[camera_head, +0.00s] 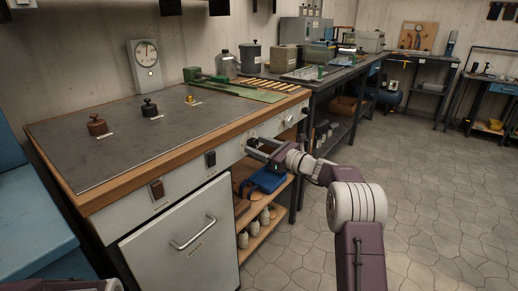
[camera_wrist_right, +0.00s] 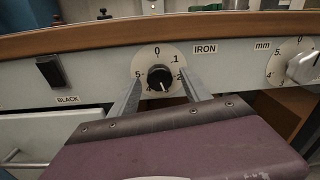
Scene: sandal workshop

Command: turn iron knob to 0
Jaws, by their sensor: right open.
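The iron knob (camera_wrist_right: 160,77) is black and sits on a round white dial (camera_wrist_right: 142,62) next to an IRON label (camera_wrist_right: 205,49) in the right wrist view. The dial has 0 at the top. A pale mark on the knob points down, slightly right, away from 0. My right gripper (camera_wrist_right: 159,84) is open, one finger on each side of the knob; I cannot tell whether they touch it. In the head view my right gripper (camera_head: 256,146) is at the bench front and hides the knob. My left gripper is out of view.
A second dial with a light knob (camera_wrist_right: 304,67), marked mm, is to the right. A black switch (camera_wrist_right: 49,70) is to the left. The wooden bench edge (camera_wrist_right: 100,38) runs just above the panel. Below are a cabinet door (camera_head: 180,230) and open shelves (camera_head: 262,228).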

